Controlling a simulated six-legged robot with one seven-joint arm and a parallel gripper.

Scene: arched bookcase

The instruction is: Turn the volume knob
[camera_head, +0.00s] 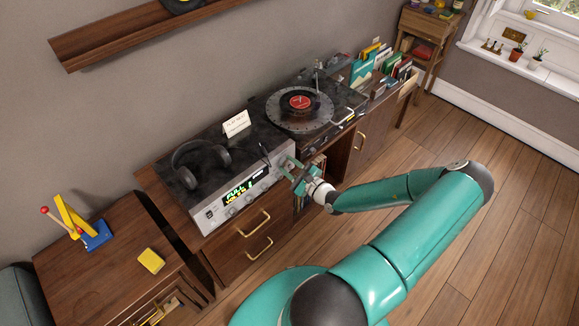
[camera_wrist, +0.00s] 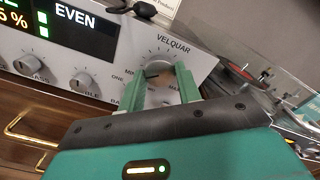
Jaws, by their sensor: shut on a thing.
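The silver amplifier (camera_head: 243,195) sits on the wooden cabinet, its front panel facing me with a lit green and yellow display (camera_head: 237,193). The volume knob (camera_wrist: 158,75) is a large silver dial at the panel's right side, with a scale around it. My gripper (camera_head: 290,168) reaches the right end of the panel. In the wrist view my gripper (camera_wrist: 156,78) has one green finger on each side of the knob, shut on it. The fingers and palm hide part of the knob. In the head view the gripper covers it.
Smaller bass (camera_wrist: 29,66) and treble (camera_wrist: 84,84) knobs lie left of the volume knob. Headphones (camera_head: 201,162) and a white card (camera_head: 237,123) rest on the amplifier. A turntable (camera_head: 300,107) stands to its right. Drawer handles (camera_head: 254,224) stick out below. The floor in front is clear.

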